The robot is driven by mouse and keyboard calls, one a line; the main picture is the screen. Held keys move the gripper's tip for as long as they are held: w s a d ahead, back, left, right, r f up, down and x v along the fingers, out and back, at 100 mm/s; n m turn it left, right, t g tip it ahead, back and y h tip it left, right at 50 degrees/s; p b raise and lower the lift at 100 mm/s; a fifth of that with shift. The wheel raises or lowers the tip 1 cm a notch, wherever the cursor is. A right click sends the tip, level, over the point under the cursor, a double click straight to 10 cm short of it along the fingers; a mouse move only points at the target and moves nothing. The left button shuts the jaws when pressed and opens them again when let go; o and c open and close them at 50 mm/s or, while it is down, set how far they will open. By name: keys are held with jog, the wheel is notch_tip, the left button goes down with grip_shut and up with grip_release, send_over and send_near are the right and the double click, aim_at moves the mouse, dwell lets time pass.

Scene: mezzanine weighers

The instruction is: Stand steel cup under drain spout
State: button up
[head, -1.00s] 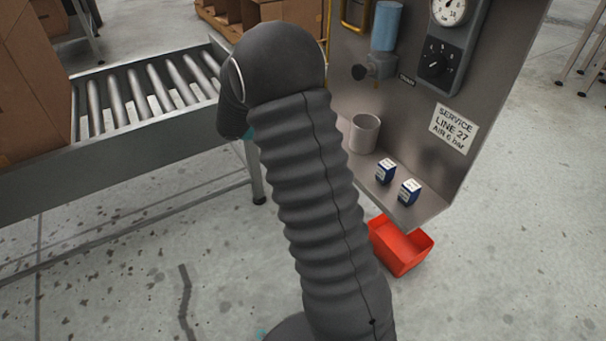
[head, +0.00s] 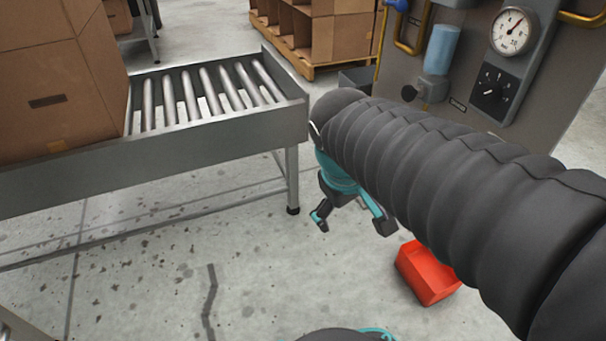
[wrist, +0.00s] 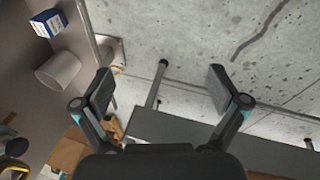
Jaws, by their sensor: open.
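The steel cup (wrist: 58,70) is pale grey and shows at the left of the wrist view, on the metal shelf of the service panel. In the head view my arm hides it. My gripper (head: 352,222) is open and empty, with its fingers hanging over the floor in the head view. In the wrist view the cup lies to the left of my open gripper (wrist: 160,74), outside the fingers. The blue filter bowl (head: 441,49) is mounted on the panel (head: 476,25), with a black knob beside its base. I cannot make out the drain spout.
A blue-and-white box (wrist: 47,22) stands near the cup. A roller conveyor (head: 210,135) with cartons (head: 60,80) fills the left. A red bin (head: 428,272) sits on the floor under my arm. A gauge (head: 511,31) is on the panel. Open floor lies front left.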

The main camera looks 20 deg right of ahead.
jog(key=s+a+m+t, duration=0.1)
jog(key=s+a+t+y, duration=0.1)
jog(key=a, duration=0.1)
jog(key=a+r+m+t+y, duration=0.1)
jog(key=shift+s+a+r+m, duration=0.1)
jog(key=shift+s+a+m, duration=0.2)
jog(key=shift+s+a, duration=0.1)
